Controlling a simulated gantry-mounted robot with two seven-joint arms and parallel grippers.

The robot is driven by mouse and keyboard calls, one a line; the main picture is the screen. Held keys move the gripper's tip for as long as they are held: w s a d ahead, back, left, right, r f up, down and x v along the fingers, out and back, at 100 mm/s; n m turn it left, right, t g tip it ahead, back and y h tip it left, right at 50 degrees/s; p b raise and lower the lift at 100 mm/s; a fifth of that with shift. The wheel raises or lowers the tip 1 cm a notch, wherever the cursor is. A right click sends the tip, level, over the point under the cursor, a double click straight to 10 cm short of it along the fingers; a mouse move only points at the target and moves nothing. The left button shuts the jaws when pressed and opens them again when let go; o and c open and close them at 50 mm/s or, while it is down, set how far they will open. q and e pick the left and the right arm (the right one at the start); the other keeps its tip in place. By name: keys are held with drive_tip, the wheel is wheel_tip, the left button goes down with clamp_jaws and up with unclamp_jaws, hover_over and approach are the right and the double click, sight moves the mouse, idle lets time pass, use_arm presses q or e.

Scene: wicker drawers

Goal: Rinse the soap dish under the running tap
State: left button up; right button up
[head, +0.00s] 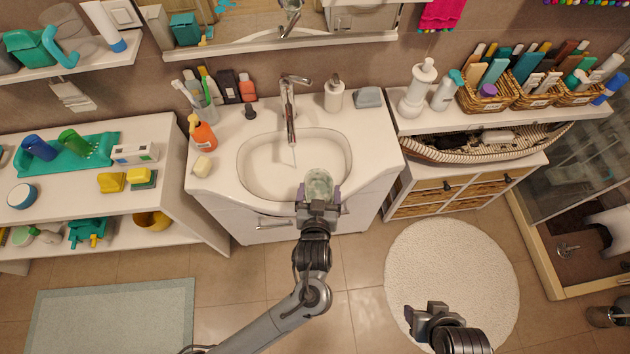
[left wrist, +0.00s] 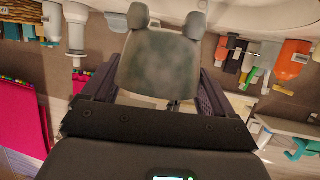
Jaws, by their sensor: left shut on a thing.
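My left gripper (head: 319,196) is shut on a grey-green, mottled soap dish (head: 319,184) and holds it over the front edge of the sink basin (head: 262,178). In the left wrist view the soap dish (left wrist: 160,62) sits between the fingers, with two rounded knobs at its far end. The chrome tap (head: 290,112) stands at the back of the basin, and a thin pale stream seems to fall from its spout. The dish is in front of the stream, apart from it. My right gripper (head: 426,312) is over the round rug, away from the sink; its jaws are unclear.
A soap bar (head: 202,166) and an orange spray bottle (head: 202,134) stand left of the basin. A white dispenser (head: 334,94) and a grey block (head: 368,97) are at the back right. Shelves flank the sink; a round rug (head: 450,270) lies on the floor.

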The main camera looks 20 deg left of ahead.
sight(317, 180)
use_arm(q)
drive_tip(key=shift+w+d+f+b, duration=0.3)
drive_tip(key=shift+w+d+f, duration=0.05)
drive_tip(key=shift+w+a+f+b, duration=0.15)
drive_tip(key=shift+w+b, duration=0.05)
drive_tip(key=shift+b, duration=0.1)
drive_tip(key=shift+w+a+f+b, duration=0.3)
drive_tip(key=shift+a+f+b, duration=0.05)
drive_tip(key=shift+a+b, duration=0.2)
drive_tip(key=shift+w+a+f+b, duration=0.3)
drive_tip(key=shift+a+b, duration=0.1)
drive_tip(key=shift+b, duration=0.15)
drive_tip(key=w+a+f+b, duration=0.2)
drive_tip(key=w+a+b, duration=0.4)
drive_tip(key=a, duration=0.3)
drive_tip(key=shift+x, duration=0.95)
use_arm(e)
wheel_tip(317, 180, down, 10)
drive_tip(key=shift+w+d+r, duration=0.15)
drive_tip(key=shift+w+d, duration=0.15)
drive_tip(key=shift+d, duration=0.15)
use_arm(q)
drive_tip(key=shift+d+f, duration=0.1)
drive_tip(key=shift+d, duration=0.1)
drive_tip(key=shift+w+d, duration=0.15)
drive_tip(key=shift+w, duration=0.05)
use_arm(e)
drive_tip(key=shift+r, duration=0.25)
use_arm(q)
drive_tip(key=shift+w+d, duration=0.15)
